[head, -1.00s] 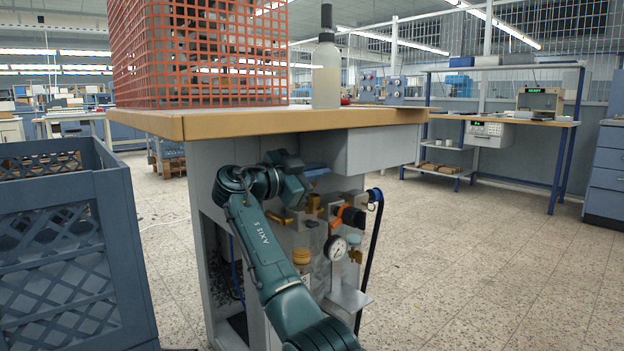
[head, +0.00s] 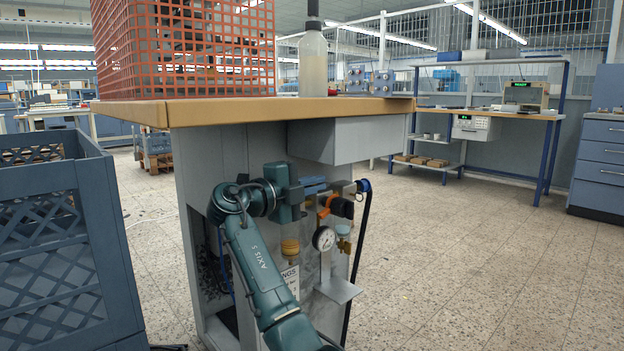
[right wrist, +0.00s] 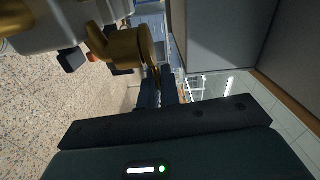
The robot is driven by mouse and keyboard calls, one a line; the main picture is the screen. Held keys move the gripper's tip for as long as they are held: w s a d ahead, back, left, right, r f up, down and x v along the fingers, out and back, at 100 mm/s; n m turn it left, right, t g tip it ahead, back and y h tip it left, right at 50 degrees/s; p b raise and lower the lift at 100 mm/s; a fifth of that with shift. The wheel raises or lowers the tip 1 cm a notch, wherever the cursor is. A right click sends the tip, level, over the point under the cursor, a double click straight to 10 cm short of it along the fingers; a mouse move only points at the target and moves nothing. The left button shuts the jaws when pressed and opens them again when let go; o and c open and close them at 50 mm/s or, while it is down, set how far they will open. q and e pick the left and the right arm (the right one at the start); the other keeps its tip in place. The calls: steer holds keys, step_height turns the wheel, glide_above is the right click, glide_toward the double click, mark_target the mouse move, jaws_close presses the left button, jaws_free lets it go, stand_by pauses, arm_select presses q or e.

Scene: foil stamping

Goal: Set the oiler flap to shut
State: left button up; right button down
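My right gripper (head: 314,188) is at the upper part of the fittings panel under the table, its dark blue fingers pointing right. In the right wrist view, a rounded brass part (right wrist: 128,48), which looks like the oiler flap, is at the dark fingers (right wrist: 159,93). Its thin lower end reaches the fingertips; whether they are closed on it I cannot tell. The flap's position is unclear in the head view, where the gripper and wrist cover part of the panel. My left gripper is not in view.
A pressure gauge (head: 323,238), a black knob (head: 341,207) and a grey shelf plate (head: 339,290) crowd the panel. A black hose (head: 359,250) hangs at its right. The tabletop edge (head: 240,111) and grey box (head: 350,142) overhang. A blue crate (head: 60,250) stands left.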

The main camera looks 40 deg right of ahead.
steer(key=shift+f+m, duration=0.35)
steer(key=shift+m, duration=0.25)
steer(key=c, duration=1.6)
jaws_free()
steer(key=shift+a, duration=0.1)
steer(key=shift+a, duration=0.25)
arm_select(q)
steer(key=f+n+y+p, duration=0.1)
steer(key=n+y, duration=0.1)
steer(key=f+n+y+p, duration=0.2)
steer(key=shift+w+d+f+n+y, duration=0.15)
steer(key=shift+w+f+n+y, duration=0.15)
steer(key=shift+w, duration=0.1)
arm_select(e)
steer(key=a, duration=0.8)
steer(key=s+a, duration=0.1)
steer(key=a, duration=0.3)
steer(key=shift+a, duration=0.25)
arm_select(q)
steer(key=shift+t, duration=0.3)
